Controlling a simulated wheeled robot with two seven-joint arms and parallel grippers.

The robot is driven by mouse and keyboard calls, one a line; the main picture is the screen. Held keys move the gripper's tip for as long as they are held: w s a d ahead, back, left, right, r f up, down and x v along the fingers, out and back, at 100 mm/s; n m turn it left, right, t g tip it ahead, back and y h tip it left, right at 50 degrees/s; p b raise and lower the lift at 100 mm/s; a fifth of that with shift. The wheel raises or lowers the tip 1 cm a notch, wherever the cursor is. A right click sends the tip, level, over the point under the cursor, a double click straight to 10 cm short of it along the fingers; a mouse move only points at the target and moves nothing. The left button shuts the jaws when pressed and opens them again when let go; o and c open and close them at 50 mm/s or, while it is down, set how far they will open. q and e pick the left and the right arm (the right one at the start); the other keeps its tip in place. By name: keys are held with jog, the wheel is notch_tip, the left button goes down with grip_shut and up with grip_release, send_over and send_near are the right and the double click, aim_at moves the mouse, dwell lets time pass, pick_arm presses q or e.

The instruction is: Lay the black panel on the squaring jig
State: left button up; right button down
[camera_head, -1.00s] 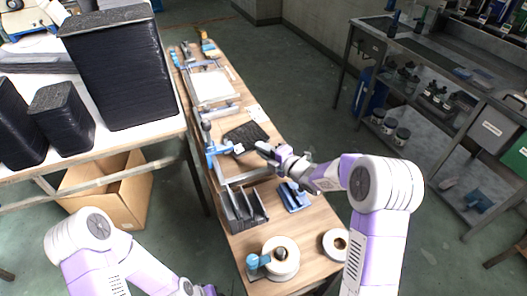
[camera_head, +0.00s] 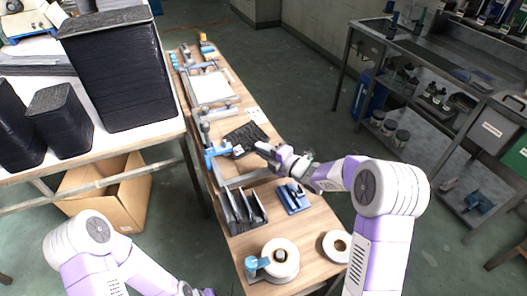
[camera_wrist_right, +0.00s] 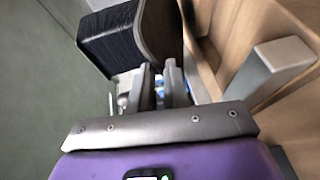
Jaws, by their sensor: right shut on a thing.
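The black panel (camera_head: 243,137) is a thin dark sheet above the middle of the wooden bench, beside the blue-cornered grey rails that look like the squaring jig (camera_head: 213,152). My right gripper (camera_head: 264,148) is shut on the panel's near right edge. The panel looks roughly level over the space between the rails; I cannot tell whether it touches them. In the right wrist view the gripper fingers (camera_wrist_right: 163,84) are close together, with dark surfaces beyond them. Only part of my left arm shows at the bottom, and its gripper is out of frame.
Tall black stacks (camera_head: 118,75) stand on the white table at left. A white sheet in a grey frame (camera_head: 210,88) lies farther up the bench. A black slotted rack (camera_head: 243,210), a blue tool (camera_head: 293,198) and tape rolls (camera_head: 281,262) occupy the near end.

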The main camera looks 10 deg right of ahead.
jog(key=shift+a+r+y, duration=0.3)
jog(key=shift+a+r, duration=0.1)
jog(key=shift+r, duration=0.1)
jog(key=shift+a+b, duration=0.1)
jog(key=shift+b, duration=0.4)
jog(key=shift+f, duration=0.2)
jog(key=shift+s+a+f+b, duration=0.1)
jog(key=shift+s+f+b, duration=0.05)
jog(key=shift+f+b, duration=0.75)
jog(key=shift+a+f, duration=0.1)
jog(key=shift+f, duration=0.7)
jog(key=shift+d+f, duration=0.25)
jog(key=shift+d, duration=0.05)
dwell(0.8)
jog(key=c, duration=1.2)
grip_release()
